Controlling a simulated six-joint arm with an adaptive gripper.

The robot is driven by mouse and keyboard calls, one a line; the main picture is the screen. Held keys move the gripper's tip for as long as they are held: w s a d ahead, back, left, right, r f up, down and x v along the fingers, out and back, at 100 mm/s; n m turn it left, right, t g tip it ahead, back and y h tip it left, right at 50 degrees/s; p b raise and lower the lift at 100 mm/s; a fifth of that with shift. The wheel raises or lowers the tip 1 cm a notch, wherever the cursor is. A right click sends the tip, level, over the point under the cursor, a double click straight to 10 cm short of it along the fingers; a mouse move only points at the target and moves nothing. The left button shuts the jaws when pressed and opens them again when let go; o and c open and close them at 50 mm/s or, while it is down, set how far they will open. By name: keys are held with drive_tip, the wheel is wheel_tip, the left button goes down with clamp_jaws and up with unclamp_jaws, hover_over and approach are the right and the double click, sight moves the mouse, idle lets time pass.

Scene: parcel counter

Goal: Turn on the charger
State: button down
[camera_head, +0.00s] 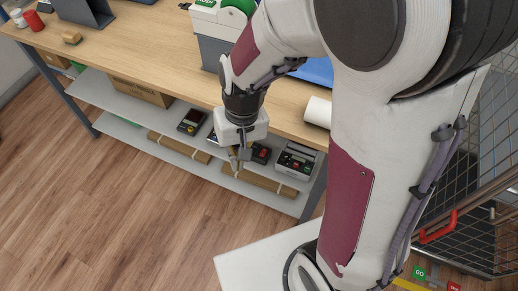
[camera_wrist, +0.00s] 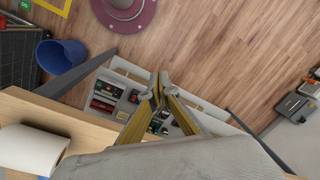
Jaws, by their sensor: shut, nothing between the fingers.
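My gripper (camera_head: 239,160) hangs in front of the lower shelf of the counter, fingers pointing down. In the wrist view its fingertips (camera_wrist: 159,82) meet, with nothing between them. A grey box-shaped device with a dark panel (camera_head: 296,160) stands on the lower shelf, right of my gripper, apart from it; it looks like a charger, but its label and switch are too small to read. A smaller red and black device (camera_head: 261,153) is between it and my gripper. Another dark device (camera_head: 192,121) is further left on the shelf. Several devices (camera_wrist: 106,92) also show beside the fingers in the wrist view.
The wooden counter top (camera_head: 140,50) is above the shelf, with a white paper roll (camera_head: 317,112) at its front edge. A wire cage (camera_head: 480,225) stands at the right. The floor (camera_head: 110,210) in front is clear.

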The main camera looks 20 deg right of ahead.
drive_tip(key=w+f+m+t+h, duration=0.1)
drive_tip(key=w+f+m, duration=0.25)
drive_tip(key=f, duration=1.05)
drive_tip(key=w+f+m+t+h, duration=0.15)
drive_tip(key=w+f, duration=0.35)
drive_tip(key=f, duration=0.9)
drive_tip(key=w+d+m+t+h, duration=0.3)
drive_tip(key=w+d+h, duration=0.1)
drive_tip(key=w+d, duration=0.5)
drive_tip(key=shift+d+r, duration=0.3)
drive_tip(key=shift+d, duration=0.2)
drive_tip(key=shift+d+f, duration=0.1)
hover_over(263, 153)
drive_tip(key=s+a, duration=0.2)
drive_tip(key=f, duration=0.8)
drive_tip(key=shift+w+d+f, duration=0.15)
drive_tip(key=shift+d+f, duration=0.05)
drive_tip(key=shift+f, duration=0.2)
drive_tip(key=shift+a+f, duration=0.15)
drive_tip(key=shift+f, duration=1.3)
